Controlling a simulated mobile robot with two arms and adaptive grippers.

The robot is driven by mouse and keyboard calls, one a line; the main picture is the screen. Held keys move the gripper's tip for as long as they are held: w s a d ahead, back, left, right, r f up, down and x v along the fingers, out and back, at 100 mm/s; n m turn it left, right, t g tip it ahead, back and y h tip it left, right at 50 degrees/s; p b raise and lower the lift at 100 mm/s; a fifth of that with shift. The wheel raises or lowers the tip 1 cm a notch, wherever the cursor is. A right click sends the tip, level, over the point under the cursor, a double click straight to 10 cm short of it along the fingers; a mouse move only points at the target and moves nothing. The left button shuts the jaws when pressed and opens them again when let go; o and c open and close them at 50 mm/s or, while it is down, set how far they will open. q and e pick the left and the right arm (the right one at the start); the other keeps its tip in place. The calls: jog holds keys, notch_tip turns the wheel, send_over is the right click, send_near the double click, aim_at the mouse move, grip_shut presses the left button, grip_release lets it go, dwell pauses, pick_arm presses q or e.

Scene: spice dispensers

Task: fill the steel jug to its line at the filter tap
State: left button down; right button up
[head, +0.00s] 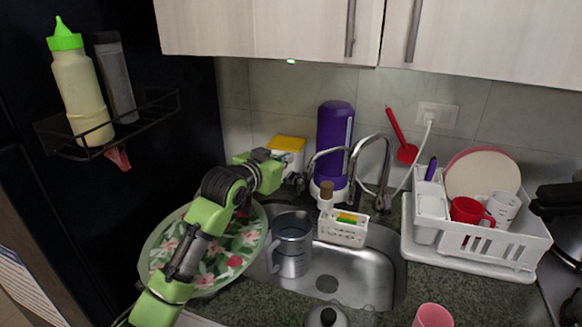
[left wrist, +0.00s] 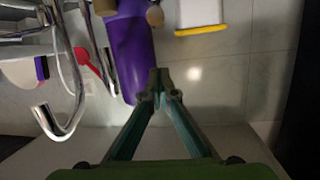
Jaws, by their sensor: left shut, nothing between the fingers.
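The steel jug (head: 293,246) stands upright in the left part of the sink, its handle to the left. Its inside looks grey-blue; I cannot make out the line or the water level. Two curved chrome spouts rise behind the sink: a left one (head: 322,156) and a right one (head: 384,148). I cannot tell for certain which is the filter tap, and I see no clear stream. My left gripper (head: 285,157) is behind and above the jug, close to the left spout. Its fingertips (left wrist: 158,80) are together and empty in the left wrist view. My right gripper is not in view.
A purple cylinder (head: 335,135) stands behind the spouts, near a yellow-topped white container (head: 287,146). A white caddy (head: 342,233) sits at the sink's back edge. A floral plate (head: 240,262) lies left, under my left arm. A dish rack (head: 480,240) stands right.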

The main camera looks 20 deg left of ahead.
aim_at(291, 173)
pick_arm(q)
jog(key=p+x, duration=0.1)
jog(key=x, duration=0.4)
jog(key=shift+w, duration=0.35)
jog(key=f, duration=0.1)
jog(key=s+f+p, duration=0.1)
jog(key=shift+s+a+f, duration=0.1)
jog(key=shift+a+f, duration=0.05)
jog(key=shift+f, duration=0.25)
jog(key=shift+s+a+f, duration=0.1)
jog(key=shift+s+f, duration=0.2)
jog(key=shift+s, duration=0.05)
jog(key=shift+f, duration=0.1)
